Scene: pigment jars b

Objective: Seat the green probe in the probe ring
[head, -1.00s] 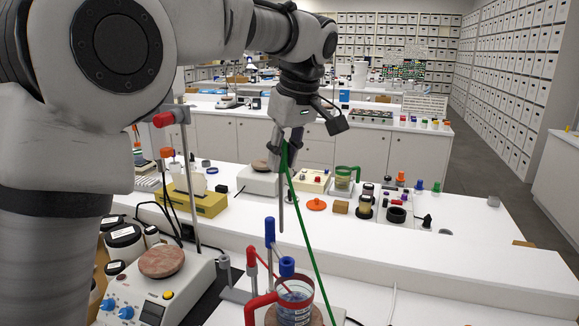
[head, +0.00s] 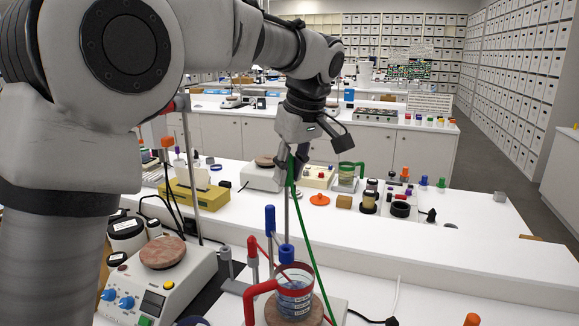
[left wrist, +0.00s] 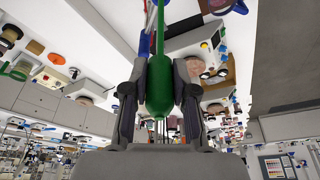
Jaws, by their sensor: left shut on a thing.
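My left gripper (head: 291,160) is shut on the green probe (head: 292,168). The left wrist view shows the probe's thick green grip (left wrist: 160,85) between both fingers. Its thin metal rod hangs down, close to upright, and a green cable trails down to the right. A short blue ring-like piece (head: 286,252), likely the probe ring, is below the gripper, above a glass beaker with a red handle (head: 294,295). The rod's lower end appears at or just above this piece; I cannot tell whether it has entered. My right gripper is out of view.
A blue-topped post (head: 270,220) and a red-topped post (head: 252,252) stand just left of the ring. A hotplate (head: 160,280) with a round top plate is at the left. The white bench to the right of the beaker is mostly clear.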

